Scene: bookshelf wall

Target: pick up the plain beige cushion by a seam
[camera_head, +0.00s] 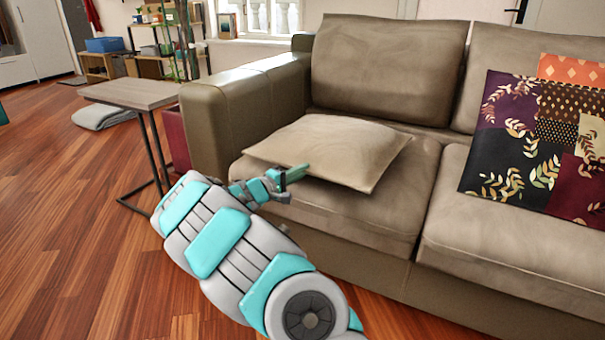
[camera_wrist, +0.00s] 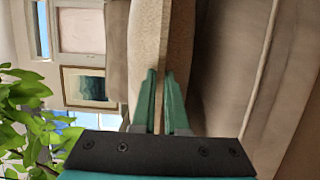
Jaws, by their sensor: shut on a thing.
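The plain beige cushion (camera_head: 335,148) is over the left seat of the brown sofa (camera_head: 350,215), flat side up. My gripper (camera_head: 294,175) is at its front edge and is shut on that seam. In the wrist view the cushion edge (camera_wrist: 150,40) runs between the two green fingers of my gripper (camera_wrist: 161,78). A dark gap shows between the cushion edge and the sofa seat there. Whether the far side of the cushion rests on the seat is hidden.
A patterned cushion (camera_head: 545,140) leans at the right of the sofa. The sofa's left armrest (camera_head: 240,110) and a small side table (camera_head: 130,94) stand to the left. A folded grey item (camera_head: 103,115) lies on the floor beyond. The wooden floor at left is open.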

